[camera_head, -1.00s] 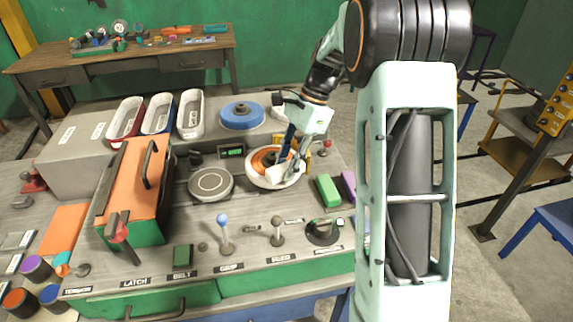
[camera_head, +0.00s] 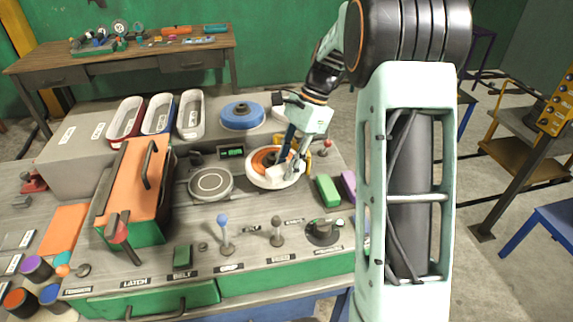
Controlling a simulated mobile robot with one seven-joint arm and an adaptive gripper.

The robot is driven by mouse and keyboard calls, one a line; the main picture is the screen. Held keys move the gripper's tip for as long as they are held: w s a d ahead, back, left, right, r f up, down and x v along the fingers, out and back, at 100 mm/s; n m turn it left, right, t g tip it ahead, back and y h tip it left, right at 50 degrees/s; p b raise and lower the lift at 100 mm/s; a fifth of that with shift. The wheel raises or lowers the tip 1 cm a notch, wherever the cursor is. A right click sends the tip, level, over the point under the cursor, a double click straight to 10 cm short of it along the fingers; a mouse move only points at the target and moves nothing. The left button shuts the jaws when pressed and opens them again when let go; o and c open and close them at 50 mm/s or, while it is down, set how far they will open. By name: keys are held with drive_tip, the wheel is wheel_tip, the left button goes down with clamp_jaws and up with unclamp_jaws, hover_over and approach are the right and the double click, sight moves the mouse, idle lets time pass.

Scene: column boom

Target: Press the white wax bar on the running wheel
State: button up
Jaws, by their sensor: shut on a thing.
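My gripper (camera_head: 289,162) is at the wheel on the right side of the bench, pointing down over its right part. It is shut on a pale bar, the white wax bar (camera_head: 277,175), which is small and partly hidden by the fingers. The wheel (camera_head: 257,178) has a white rim and an orange middle. The bar appears at the wheel's face; I cannot tell whether it touches. Whether the wheel is turning does not show.
A green block (camera_head: 328,190) and a purple block (camera_head: 348,184) lie right of the wheel. A round grey disc (camera_head: 210,183) is left of it. Levers (camera_head: 223,226) and a black knob (camera_head: 322,231) stand in front. A blue wheel (camera_head: 242,115) is behind.

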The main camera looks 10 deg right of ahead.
drive_tip(key=shift+r+p, duration=3)
drive_tip(key=shift+r, duration=1.05)
drive_tip(key=shift+f, duration=0.1)
